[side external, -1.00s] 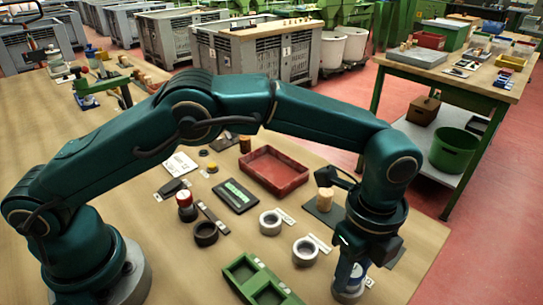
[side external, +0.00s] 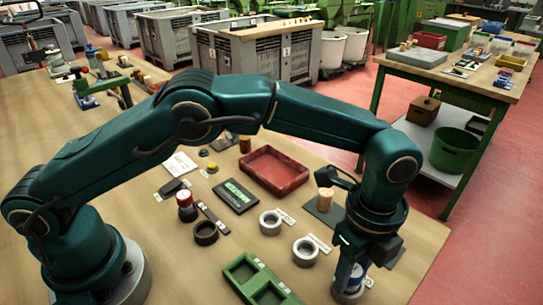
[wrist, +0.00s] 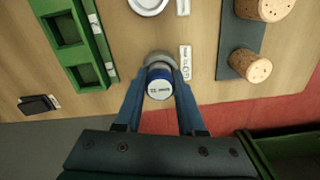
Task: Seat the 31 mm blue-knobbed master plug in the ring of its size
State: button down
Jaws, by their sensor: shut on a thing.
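The blue-knobbed master plug (wrist: 160,84) has a pale lettered top and a blue band; it also shows in the side view (side external: 354,275). My gripper (wrist: 160,92) is shut on it, with a blue finger on each side. A grey ring (wrist: 158,58) shows directly beyond the plug, partly hidden by it. In the side view this ring (side external: 345,294) is at the plug's lower end. I cannot tell how deep the plug sits in it. Two other grey rings (side external: 305,250) (side external: 270,222) and a dark ring (side external: 205,233) stand in a row to the left, apart from my gripper.
A green two-pocket tray (side external: 262,283) lies left of my gripper. Corks (wrist: 250,66) stand on a dark mat (wrist: 231,32) to the right in the wrist view. A red tray (side external: 273,172), a dark panel (side external: 235,195) and a red-topped plug (side external: 186,206) lie farther off.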

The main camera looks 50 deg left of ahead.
jog(key=shift+f, duration=0.65)
jog(key=shift+c, duration=2.1)
grip_release()
jog(key=shift+s+r, duration=0.1)
jog(key=shift+r, duration=0.1)
jog(key=shift+w+r, duration=0.2)
jog(key=shift+r, duration=1.35)
jog(key=shift+w+r, duration=0.15)
jog(key=shift+r, duration=1.35)
